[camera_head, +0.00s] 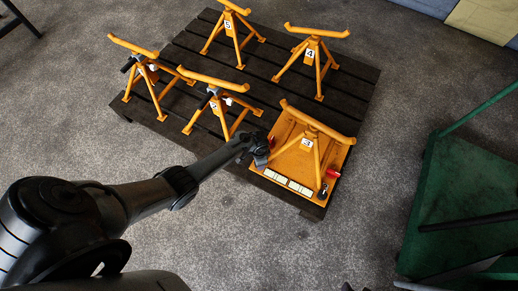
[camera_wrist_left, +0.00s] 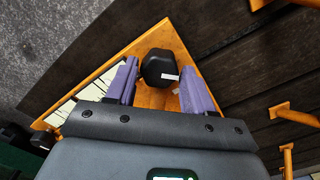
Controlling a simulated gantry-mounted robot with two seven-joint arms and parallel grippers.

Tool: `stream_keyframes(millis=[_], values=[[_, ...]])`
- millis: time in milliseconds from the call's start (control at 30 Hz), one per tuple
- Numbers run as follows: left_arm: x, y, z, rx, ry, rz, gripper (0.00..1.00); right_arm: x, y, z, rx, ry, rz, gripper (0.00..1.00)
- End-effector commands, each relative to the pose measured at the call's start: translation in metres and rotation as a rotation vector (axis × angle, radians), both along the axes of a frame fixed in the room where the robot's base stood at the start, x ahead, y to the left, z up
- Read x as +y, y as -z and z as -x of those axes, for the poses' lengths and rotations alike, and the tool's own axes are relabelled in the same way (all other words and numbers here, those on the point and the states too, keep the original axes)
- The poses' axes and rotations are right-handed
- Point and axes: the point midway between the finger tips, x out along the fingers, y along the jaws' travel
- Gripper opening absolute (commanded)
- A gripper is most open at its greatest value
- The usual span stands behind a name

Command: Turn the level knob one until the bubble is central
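A black knob (camera_wrist_left: 160,68) with a small white mark stands at a corner of the orange plate (camera_head: 275,160). My left gripper (camera_wrist_left: 158,85) has its two purple fingers apart, one on each side of this knob, with a visible gap on the left. In the head view my left gripper (camera_head: 262,152) is at the plate's left edge and hides most of this knob. Two white level panels (camera_head: 288,182) lie along the plate's front edge; their bubbles are too small to make out. Another dark knob (camera_head: 322,190) is at the plate's front right corner. My right gripper is out of view.
An orange stand marked 3 (camera_head: 307,143) rises from the plate. Several other orange stands, such as number 4 (camera_head: 310,54), are on the dark slatted pallet (camera_head: 262,68). A green trolley (camera_head: 455,190) is at the right. Grey floor (camera_head: 365,215) is open between pallet and trolley.

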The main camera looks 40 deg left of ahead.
Motion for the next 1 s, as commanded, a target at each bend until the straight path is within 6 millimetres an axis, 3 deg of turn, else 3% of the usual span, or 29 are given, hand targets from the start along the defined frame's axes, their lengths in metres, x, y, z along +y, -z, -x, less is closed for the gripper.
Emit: stream_keyframes(millis=[33, 233, 633, 1000], values=[[0.000, 0.000, 0.000, 0.000, 0.000, 0.000, 0.44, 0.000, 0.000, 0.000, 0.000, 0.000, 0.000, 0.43], [0.000, 0.000, 0.000, 0.000, 0.000, 0.000, 0.14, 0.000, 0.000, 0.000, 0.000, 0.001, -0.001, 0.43], [0.000, -0.002, 0.000, 0.000, -0.083, 0.001, 0.14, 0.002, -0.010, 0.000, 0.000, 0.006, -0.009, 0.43], [-0.001, -0.002, 0.000, 0.002, -0.369, 0.001, 0.14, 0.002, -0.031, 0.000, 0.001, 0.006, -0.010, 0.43]])
